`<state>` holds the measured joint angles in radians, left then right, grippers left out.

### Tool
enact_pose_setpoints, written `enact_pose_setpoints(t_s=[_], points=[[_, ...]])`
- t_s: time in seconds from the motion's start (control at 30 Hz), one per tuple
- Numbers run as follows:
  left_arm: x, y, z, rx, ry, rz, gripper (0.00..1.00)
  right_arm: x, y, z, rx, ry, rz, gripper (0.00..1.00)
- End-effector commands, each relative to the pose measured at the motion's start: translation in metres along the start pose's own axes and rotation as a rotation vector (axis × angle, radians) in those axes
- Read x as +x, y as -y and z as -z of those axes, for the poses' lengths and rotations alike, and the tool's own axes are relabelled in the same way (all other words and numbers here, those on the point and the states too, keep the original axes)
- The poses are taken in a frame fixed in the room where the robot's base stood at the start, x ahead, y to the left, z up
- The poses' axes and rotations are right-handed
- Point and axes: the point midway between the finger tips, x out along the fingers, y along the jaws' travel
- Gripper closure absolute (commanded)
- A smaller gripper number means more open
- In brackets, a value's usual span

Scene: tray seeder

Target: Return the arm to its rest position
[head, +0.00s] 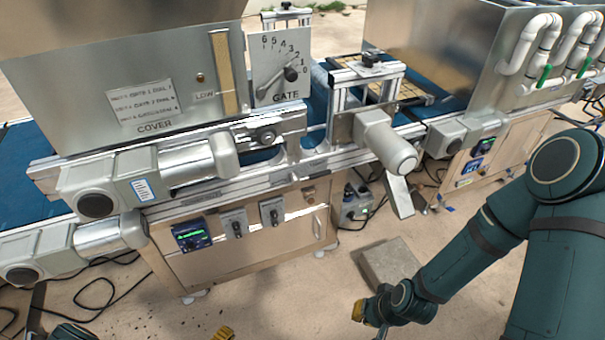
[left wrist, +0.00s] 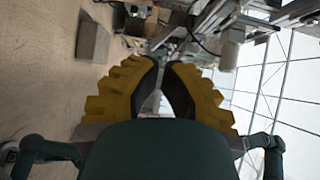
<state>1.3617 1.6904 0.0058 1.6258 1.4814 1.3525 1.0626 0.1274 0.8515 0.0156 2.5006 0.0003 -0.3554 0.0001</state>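My left gripper (left wrist: 163,66) shows in the left wrist view with its two yellow, dark-padded fingers apart and nothing between them. In the head view only a yellow bit of it (head: 223,333) shows at the bottom edge, low in front of the seeder machine. My right arm comes in from the right in the head view and reaches down and to the left. Its gripper (head: 359,311) is low over the floor near a grey block; only a little yellow shows, so its opening is hidden.
The seeder line stands ahead, with a gate dial (head: 279,68), motors (head: 165,172) and a control cabinet (head: 245,239). A lever (head: 398,194) hangs down at its front. A grey block (head: 390,264) lies on the floor, with cables nearby. Floor in front is mostly clear.

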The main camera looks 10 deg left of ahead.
Motion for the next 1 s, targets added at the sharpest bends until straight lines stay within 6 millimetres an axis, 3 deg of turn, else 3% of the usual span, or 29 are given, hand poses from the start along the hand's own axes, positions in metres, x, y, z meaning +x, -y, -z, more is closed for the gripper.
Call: enact_pose_setpoints(t_s=[0.1, 0.23, 0.37, 0.5, 0.7, 0.87, 0.9, 1.0], points=[[0.022, 0.019, 0.026, 0.118, -0.221, -0.015, 1.0, 0.0, 0.0, 0.001, 0.0, -0.002, 0.0, 1.0], [0.034, 0.038, 0.06, 0.28, -0.48, -0.017, 1.0, 0.0, 0.0, 0.001, 0.0, -0.002, 0.0, 1.0], [0.036, 0.059, 0.097, 0.522, -0.797, 0.016, 1.0, 0.0, 0.0, 0.001, 0.0, -0.001, 0.0, 1.0], [0.025, 0.082, 0.13, 0.909, -1.208, 0.124, 1.0, 0.0, 0.0, 0.001, 0.0, -0.001, 0.0, 1.0], [0.013, 0.112, 0.136, 1.59, -1.71, 0.444, 1.0, 0.0, 0.0, 0.001, 0.0, -0.002, 0.0, 1.0], [0.034, 0.147, 0.128, 2.188, -1.933, 0.834, 1.0, 0.0, 0.0, 0.001, 0.0, -0.001, 0.0, 1.0], [0.042, 0.158, 0.128, -2.272, 1.904, -0.916, 1.0, 0.0, 0.0, 0.001, 0.0, -0.002, 0.0, 1.0], [0.062, 0.184, 0.132, -2.124, 1.562, -0.953, 1.0, 0.0, 0.0, 0.001, 0.0, -0.001, 0.0, 1.0]])
